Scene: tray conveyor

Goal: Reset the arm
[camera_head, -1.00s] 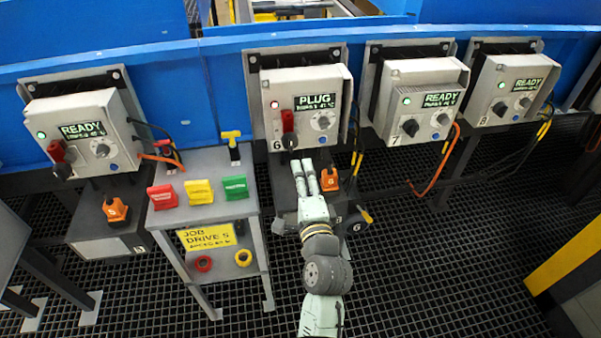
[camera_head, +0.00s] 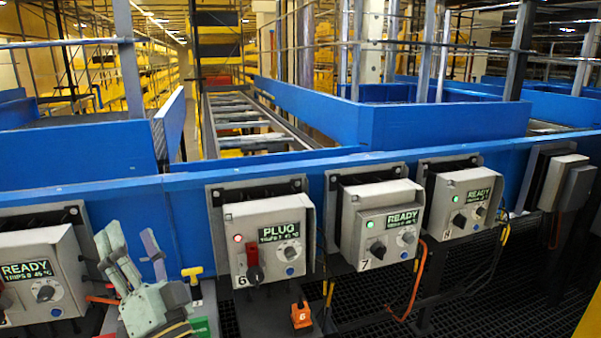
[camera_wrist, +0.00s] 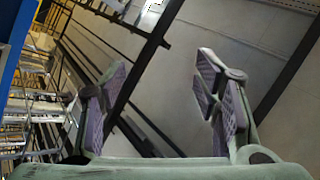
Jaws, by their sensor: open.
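My gripper (camera_head: 130,243) is raised at the lower left of the head view, its fingers pointing up. It stands in front of the blue rail, between the leftmost control box (camera_head: 68,250) and box 6 (camera_head: 238,214). In the wrist view my gripper (camera_wrist: 162,75) has its two fingers wide apart with nothing between them. Behind them are a grey surface and dark bars. My forearm is mostly out of the head view.
Box 6 shows PLUG and a red light. Box 7 (camera_head: 375,222) and box 8 (camera_head: 468,201) show READY. An orange plug marked 6 (camera_head: 300,315) sits below box 6. The yellow T-handle (camera_head: 192,272) is close right of my gripper. Orange cables (camera_head: 418,285) hang at right.

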